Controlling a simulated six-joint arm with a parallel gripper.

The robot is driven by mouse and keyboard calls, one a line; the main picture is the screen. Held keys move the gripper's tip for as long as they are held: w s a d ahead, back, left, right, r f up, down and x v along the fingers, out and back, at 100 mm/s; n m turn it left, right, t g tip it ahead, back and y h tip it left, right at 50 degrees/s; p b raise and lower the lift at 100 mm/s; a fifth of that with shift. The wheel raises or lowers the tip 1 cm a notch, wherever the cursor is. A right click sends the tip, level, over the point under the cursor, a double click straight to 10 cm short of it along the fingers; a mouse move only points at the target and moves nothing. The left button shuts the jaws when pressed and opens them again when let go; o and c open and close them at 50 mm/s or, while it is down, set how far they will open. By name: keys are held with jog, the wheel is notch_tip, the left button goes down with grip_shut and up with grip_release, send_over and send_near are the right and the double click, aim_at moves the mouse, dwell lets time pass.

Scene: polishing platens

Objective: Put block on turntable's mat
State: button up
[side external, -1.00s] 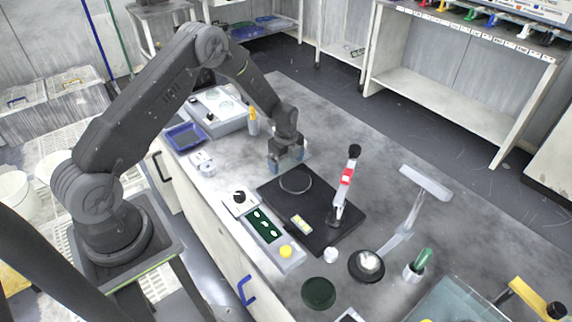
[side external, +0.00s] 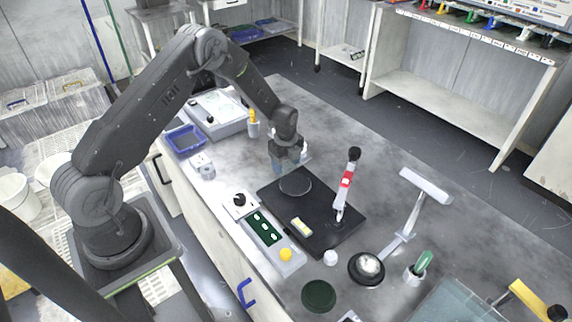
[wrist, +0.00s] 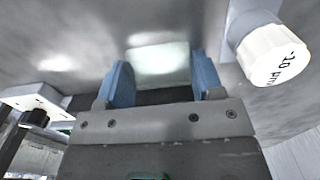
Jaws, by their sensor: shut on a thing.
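My gripper (side external: 287,163) is at the far edge of the black turntable base (side external: 325,232), just beyond the round dark mat (side external: 295,183). In the wrist view, its blue fingers (wrist: 161,82) are shut on a pale, whitish block (wrist: 158,60), one finger on each side. The block's lower part is hidden by the gripper body. In the side view the fingers hide most of the block, and I cannot tell its exact height above the bench. The top of the mat is bare.
A white bottle (wrist: 270,50) stands close to the right finger in the wrist view. A red-and-black post (side external: 346,182) rises at the base's right side. A yellow-and-white piece (side external: 301,226) lies on the base. A control panel (side external: 263,228) sits in front.

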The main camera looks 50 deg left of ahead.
notch_tip(320, 180, up, 4)
jog(key=shift+f, duration=0.15)
jog(key=s+a+r, duration=0.6)
jog(key=s+a, duration=0.1)
jog(key=a, duration=0.1)
notch_tip(320, 180, up, 2)
jog(key=m, duration=3.6)
send_over(297, 185)
jog(key=shift+f, duration=2.95)
